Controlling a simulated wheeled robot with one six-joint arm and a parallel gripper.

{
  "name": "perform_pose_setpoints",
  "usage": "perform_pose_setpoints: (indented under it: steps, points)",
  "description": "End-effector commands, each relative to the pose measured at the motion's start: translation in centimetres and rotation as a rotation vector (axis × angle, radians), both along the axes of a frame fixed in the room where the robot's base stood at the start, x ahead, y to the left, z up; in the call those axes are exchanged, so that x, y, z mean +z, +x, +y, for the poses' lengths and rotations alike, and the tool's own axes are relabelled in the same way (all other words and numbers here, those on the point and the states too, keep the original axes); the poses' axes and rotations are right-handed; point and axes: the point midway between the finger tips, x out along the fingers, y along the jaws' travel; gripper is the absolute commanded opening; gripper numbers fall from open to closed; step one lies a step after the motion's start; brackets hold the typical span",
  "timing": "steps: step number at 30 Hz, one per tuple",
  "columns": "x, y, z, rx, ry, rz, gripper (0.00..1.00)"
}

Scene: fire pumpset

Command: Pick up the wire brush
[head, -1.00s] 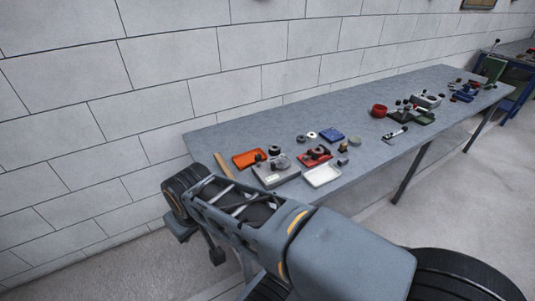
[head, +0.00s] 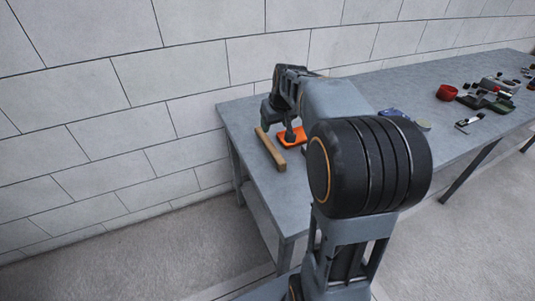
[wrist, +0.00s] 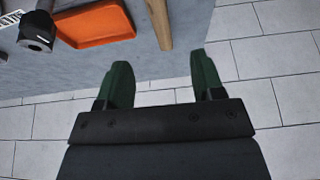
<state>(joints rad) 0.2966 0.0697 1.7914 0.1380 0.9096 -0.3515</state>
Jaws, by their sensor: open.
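A long wooden bar, which I take to be the wire brush (head: 270,149), lies near the left end of the grey table. Its bristles cannot be made out. In the wrist view the wooden piece (wrist: 160,22) enters from the top edge, and its near end lies beyond the gap between my fingers. My gripper (wrist: 162,80) is open and empty, with its two green fingers wide apart and clear of the wood. In the head view my arm reaches over the left end of the table, and the fingertips are hard to make out.
An orange tray (wrist: 95,25) lies left of the wood, with a dark round part (wrist: 37,30) beside it. The tray also shows in the head view (head: 291,138). The table (head: 240,118) stands along a white block wall (head: 140,130). A red bowl (head: 447,92) is farther right.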

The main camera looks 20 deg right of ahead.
Motion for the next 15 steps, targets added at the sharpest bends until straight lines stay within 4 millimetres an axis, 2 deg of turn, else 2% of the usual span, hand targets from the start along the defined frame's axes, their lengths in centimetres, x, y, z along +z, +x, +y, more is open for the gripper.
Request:
perform_pose_setpoints:
  steps: [1,9,15]
  points:
    - [-1.2,0.6,-0.3,0.0,0.001,0.001,0.62]
    - [-5.4,2.7,-0.3,0.004,0.0,0.0,0.62]
    - [-7.5,3.6,-0.3,0.006,0.0,0.0,0.62]
